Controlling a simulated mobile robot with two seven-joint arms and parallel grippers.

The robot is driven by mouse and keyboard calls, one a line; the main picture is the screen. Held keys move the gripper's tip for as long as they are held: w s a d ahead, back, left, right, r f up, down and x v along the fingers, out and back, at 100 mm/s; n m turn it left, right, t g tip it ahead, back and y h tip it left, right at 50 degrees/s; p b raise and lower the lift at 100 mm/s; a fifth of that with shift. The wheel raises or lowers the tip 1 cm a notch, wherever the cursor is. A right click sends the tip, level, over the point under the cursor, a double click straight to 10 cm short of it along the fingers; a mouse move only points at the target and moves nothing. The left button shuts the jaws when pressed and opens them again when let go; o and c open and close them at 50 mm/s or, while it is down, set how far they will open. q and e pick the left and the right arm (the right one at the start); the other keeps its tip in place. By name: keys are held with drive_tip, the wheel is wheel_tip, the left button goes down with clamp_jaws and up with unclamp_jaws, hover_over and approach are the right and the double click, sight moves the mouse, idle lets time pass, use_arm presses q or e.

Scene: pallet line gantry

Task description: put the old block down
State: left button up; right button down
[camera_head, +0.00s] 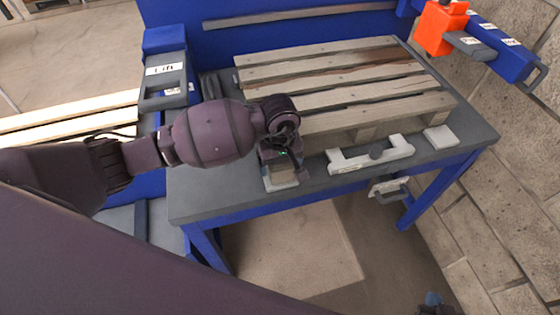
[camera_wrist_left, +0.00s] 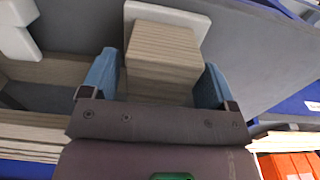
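The old block, a wooden block with a ribbed grain (camera_wrist_left: 163,45), is between the blue fingers of my left gripper (camera_wrist_left: 158,82) in the left wrist view. It fills the space between them, and the gripper looks shut on it. A pale pad (camera_wrist_left: 190,18) shows behind and partly under the block; I cannot tell whether they touch. In the head view my left gripper (camera_head: 280,172) points down over this pad (camera_head: 283,186) near the table's front edge, largely hiding the block. A small dark and blue tip of my right gripper (camera_head: 432,300) shows at the bottom edge.
A wooden pallet (camera_head: 350,75) lies on the grey table (camera_head: 215,200) behind my left gripper. A white bracket (camera_head: 345,160) and a second pale pad (camera_head: 440,137) lie to the right. A box labelled Lift (camera_head: 165,85) stands left. An orange part (camera_head: 437,28) is at the upper right.

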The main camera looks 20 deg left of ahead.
use_arm(q)
drive_tip(key=shift+o, duration=0.3)
drive_tip(key=shift+r, duration=0.35)
wheel_tip(320, 180, up, 12)
drive_tip(key=shift+f, duration=0.2)
use_arm(e)
drive_tip(key=shift+w+a+r, duration=0.1)
drive_tip(key=shift+w+r, duration=0.4)
